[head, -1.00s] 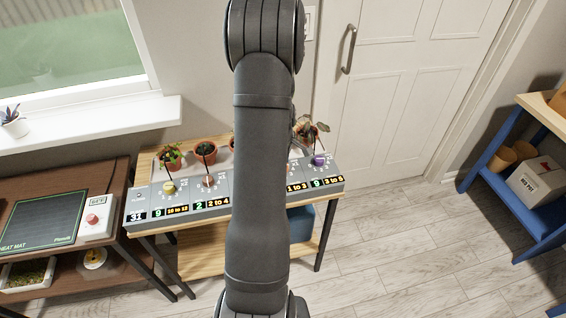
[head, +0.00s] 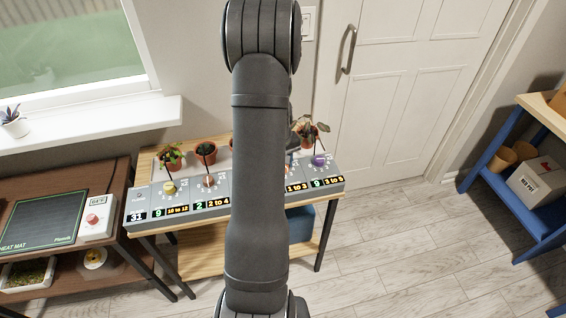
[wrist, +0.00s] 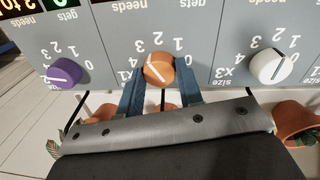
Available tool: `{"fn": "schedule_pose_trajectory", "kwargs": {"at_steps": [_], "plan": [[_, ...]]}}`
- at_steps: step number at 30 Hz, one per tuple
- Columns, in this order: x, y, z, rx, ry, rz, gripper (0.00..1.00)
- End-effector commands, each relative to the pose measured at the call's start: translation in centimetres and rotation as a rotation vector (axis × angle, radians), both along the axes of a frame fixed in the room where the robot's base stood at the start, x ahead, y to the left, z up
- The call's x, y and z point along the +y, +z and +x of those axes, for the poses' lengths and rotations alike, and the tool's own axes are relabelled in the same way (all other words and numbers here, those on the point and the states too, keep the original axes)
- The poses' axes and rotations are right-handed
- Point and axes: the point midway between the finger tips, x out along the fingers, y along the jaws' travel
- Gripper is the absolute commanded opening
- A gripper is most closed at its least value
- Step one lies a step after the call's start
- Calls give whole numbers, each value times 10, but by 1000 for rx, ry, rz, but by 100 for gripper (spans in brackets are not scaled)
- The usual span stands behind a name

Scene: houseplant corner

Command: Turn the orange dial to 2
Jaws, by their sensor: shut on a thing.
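The orange dial (wrist: 159,70) sits on the grey panel in the wrist view, with the numbers 1, 2 and 3 printed around its far side. A white pointer line shows on its face; I cannot tell for sure which number it marks. My gripper (wrist: 159,80) has its blue fingers on either side of the dial, shut on it. In the head view my arm hides most of the dial and gripper. The "1 to 3" display (head: 297,187) shows just beside my arm.
A purple dial (wrist: 64,72) and a white dial (wrist: 271,68) flank the orange one. Potted plants (head: 205,152) stand behind the grey panel (head: 235,205) on a wooden table. Yellow (head: 169,188) and reddish (head: 209,181) dials are farther left. A door (head: 400,90) is behind.

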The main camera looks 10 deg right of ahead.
Motion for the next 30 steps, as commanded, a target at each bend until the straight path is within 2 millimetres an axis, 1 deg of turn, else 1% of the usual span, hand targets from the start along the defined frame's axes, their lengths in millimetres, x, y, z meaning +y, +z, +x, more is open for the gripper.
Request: {"fn": "schedule_pose_trajectory", "kwargs": {"at_steps": [6, 15, 21, 30], "plan": [[0, 0, 1, -1, -196, -1, 10], [0, 0, 1, -1, -414, -1, 10], [0, 0, 1, -1, -501, -1, 10], [0, 0, 1, -2, -550, -1, 10]]}}
